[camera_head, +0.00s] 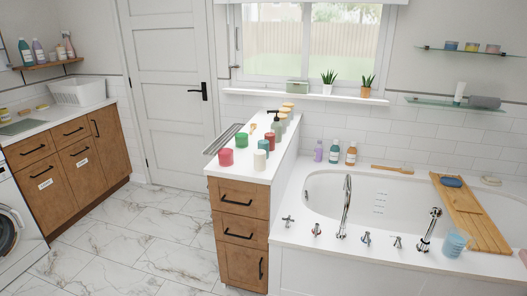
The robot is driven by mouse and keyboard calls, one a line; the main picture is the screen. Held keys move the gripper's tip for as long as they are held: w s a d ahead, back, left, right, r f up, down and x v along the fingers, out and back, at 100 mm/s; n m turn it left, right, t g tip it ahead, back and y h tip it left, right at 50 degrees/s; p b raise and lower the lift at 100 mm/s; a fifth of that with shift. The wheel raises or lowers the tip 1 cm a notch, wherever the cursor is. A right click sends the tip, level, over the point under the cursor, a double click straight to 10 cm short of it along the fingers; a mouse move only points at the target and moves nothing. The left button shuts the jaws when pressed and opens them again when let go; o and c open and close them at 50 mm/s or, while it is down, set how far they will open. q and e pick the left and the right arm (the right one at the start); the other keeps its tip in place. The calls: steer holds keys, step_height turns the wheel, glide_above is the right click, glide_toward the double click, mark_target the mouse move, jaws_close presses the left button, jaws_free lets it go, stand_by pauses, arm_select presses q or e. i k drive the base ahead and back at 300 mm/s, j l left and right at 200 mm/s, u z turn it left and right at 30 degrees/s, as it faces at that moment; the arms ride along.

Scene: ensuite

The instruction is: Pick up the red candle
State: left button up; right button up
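Two red things stand on the white top of the wooden drawer cabinet in the middle of the view. One is a short, wide red cylinder (226,157) near the front left corner. The other is a taller, narrower dark red cylinder (270,141) near the right edge, just behind a teal cylinder (263,147). I cannot tell for certain which one is the red candle. A green cylinder (241,139) stands behind the short red one, and a white cylinder (259,160) stands to its right. Neither of my grippers is in view.
The cabinet (238,231) adjoins the bathtub (324,190) on its right. A grey-green bottle (276,129) and several small jars stand farther back on its top. A grey rack (222,138) juts from its left side. Marble floor (160,236) is clear to the left.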

mark_target(269, 137)
steer(key=i+j+z, duration=0.15)
steer(key=z, duration=0.3)
steer(key=i+j+z, duration=0.2)
steer(key=z, duration=0.2)
steer(key=i+j+z, duration=0.15)
steer(key=z, duration=0.3)
steer(key=j, duration=0.1)
